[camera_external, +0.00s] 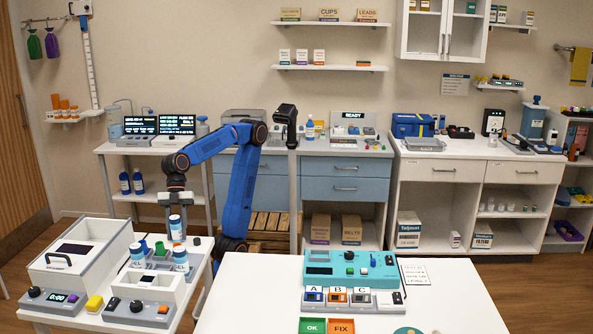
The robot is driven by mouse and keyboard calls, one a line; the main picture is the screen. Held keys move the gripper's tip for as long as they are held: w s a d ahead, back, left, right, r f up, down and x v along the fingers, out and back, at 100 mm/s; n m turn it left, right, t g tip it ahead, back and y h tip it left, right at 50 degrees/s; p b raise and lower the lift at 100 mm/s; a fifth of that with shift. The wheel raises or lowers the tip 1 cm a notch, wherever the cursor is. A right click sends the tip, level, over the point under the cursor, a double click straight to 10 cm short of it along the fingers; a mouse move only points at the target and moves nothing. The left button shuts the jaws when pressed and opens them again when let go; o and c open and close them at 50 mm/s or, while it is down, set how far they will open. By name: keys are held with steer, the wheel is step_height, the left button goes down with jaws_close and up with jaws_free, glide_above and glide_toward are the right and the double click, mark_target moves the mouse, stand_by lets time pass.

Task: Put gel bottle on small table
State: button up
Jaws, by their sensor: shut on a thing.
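My gripper (175,204) points down at the left and is shut on a small white bottle with blue and orange parts, which I take as the gel bottle (176,229). The bottle is upright, above or among the items on the left front table; whether its base touches anything is unclear. Which surface is the small table is not clear; the left front table (62,318) and a white front table (245,300) are in view.
A grey box device (70,268) and a timer unit (50,297) crowd the left table. A teal device (350,270) and A, B, C modules (337,299) stand on the white front table, whose left part is bare. Counters line the back wall.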

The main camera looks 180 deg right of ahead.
steer(key=o, duration=1.2)
steer(key=shift+f, duration=0.1)
steer(key=v, duration=1.1)
steer(key=s+a+f, duration=0.3)
steer(key=f, duration=0.5)
steer(key=s+a+f+m+g, duration=0.1)
steer(key=s+a+f, duration=0.2)
steer(key=f, duration=0.5)
steer(key=s+a+f+m+h, duration=0.1)
steer(key=s+a+f, duration=0.2)
steer(key=f, duration=0.6)
steer(key=shift+s+a+g, duration=0.1)
steer(key=shift+a+g, duration=0.2)
steer(key=shift+a, duration=0.25)
